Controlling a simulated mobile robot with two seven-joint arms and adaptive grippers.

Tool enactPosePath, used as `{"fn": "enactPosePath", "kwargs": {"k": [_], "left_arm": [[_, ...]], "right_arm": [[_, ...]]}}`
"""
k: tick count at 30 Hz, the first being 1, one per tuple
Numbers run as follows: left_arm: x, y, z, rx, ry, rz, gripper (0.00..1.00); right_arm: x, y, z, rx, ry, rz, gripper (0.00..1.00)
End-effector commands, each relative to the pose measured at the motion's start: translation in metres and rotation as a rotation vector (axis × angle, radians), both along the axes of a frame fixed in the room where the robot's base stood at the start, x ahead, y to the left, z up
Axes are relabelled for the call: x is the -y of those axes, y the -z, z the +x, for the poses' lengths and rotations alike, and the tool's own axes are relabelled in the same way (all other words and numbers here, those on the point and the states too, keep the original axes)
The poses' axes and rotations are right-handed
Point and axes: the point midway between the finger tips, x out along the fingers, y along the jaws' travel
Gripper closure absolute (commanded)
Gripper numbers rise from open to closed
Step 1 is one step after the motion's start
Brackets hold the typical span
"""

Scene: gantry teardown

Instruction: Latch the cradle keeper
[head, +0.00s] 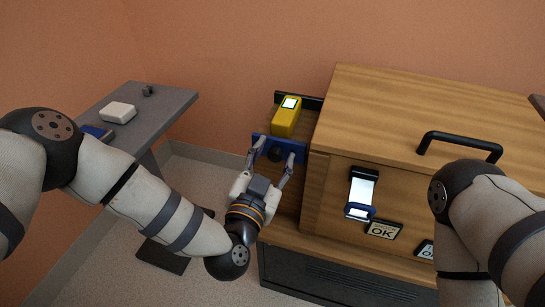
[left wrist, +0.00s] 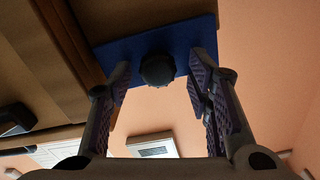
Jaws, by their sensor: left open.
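A blue plate (head: 297,148) with a round black knob (head: 275,154) stands upright at the near end of a yellow device (head: 286,117), beside the wooden cabinet; I take the plate to be the cradle keeper. My left gripper (head: 271,161) is open, with its fingers on either side of the knob. In the left wrist view, the blue plate (left wrist: 190,38) and knob (left wrist: 157,69) show between and beyond the open fingers, with gaps on both sides. Whether the keeper is latched cannot be told. My right arm shows at the right, but its gripper is out of view.
The wooden cabinet (head: 400,108) has a black handle (head: 460,143) on top. On its front are a lit white panel with a blue clip (head: 360,195) and an "OK" label (head: 383,230). A grey table (head: 150,101) with a white box (head: 118,113) stands left.

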Motion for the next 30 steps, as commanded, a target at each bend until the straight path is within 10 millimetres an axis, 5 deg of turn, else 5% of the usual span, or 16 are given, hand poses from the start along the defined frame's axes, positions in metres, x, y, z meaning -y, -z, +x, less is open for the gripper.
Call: {"fn": "enactPosePath", "kwargs": {"k": [4, 16, 30], "left_arm": [[-0.004, 0.002, -0.015, -0.005, 0.003, 0.002, 0.54], [-0.033, 0.001, -0.105, -0.003, 0.002, 0.001, 0.54], [-0.037, 0.0, -0.114, 0.001, -0.001, 0.0, 0.54]], "right_arm": [[0.0, 0.0, 0.0, 0.0, 0.0, 0.0, 1.0], [0.0, 0.0, 0.0, 0.0, 0.0, 0.0, 1.0], [0.0, 0.0, 0.0, 0.0, 0.0, 0.0, 1.0]]}}
